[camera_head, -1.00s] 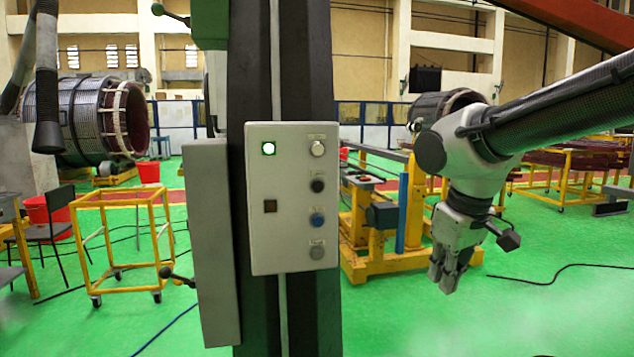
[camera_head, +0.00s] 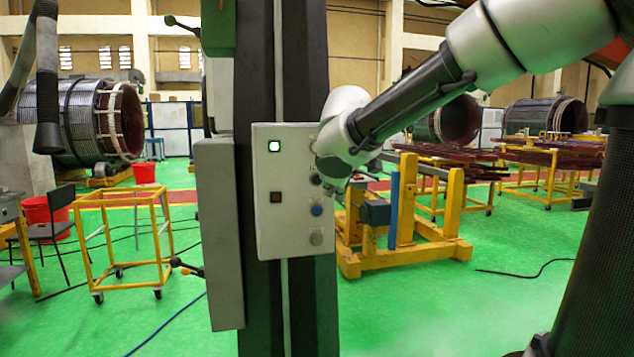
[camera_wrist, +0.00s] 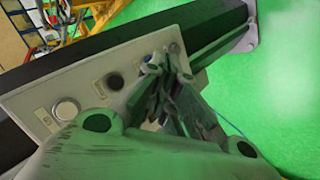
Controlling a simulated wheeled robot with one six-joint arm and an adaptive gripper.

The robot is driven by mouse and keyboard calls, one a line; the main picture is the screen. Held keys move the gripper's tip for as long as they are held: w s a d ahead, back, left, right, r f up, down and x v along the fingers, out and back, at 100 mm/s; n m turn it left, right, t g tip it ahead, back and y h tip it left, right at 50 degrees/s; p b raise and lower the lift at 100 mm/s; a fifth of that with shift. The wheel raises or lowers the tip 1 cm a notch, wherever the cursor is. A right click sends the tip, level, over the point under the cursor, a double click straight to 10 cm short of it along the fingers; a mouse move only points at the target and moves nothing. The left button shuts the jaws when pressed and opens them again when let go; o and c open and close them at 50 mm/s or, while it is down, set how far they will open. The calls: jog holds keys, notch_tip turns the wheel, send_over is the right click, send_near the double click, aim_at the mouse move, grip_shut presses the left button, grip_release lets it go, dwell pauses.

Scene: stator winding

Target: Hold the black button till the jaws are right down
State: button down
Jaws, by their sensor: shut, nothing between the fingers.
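The light grey control panel (camera_head: 265,225) is fixed to a dark column. Its black button (camera_head: 316,179) shows partly at the edge of my gripper (camera_head: 332,172), which is in front of the panel's right side. In the wrist view the black button (camera_wrist: 115,82) is in clear sight, left of my gripper (camera_wrist: 167,62). The fingers are shut and empty, their tips over the panel between the black button and the grey button (camera_wrist: 174,48). I cannot tell if they touch the panel. The machine's jaws are not identifiable in view.
A blue button (camera_head: 317,209) sits below the black one, and a silver button (camera_wrist: 66,110) shows at the panel's other end. A yellow stand (camera_head: 402,253) is behind, on green floor.

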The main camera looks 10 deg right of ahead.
jog(key=shift+w, duration=0.1)
jog(key=w, duration=0.8)
jog(key=shift+w, duration=0.35)
jog(key=shift+w, duration=0.1)
dwell(1.1)
jog(key=shift+w, duration=0.3)
jog(key=shift+w, duration=0.35)
dwell(1.8)
dwell(1.7)
jog(key=shift+s, duration=0.8)
jog(key=shift+s, duration=2.5)
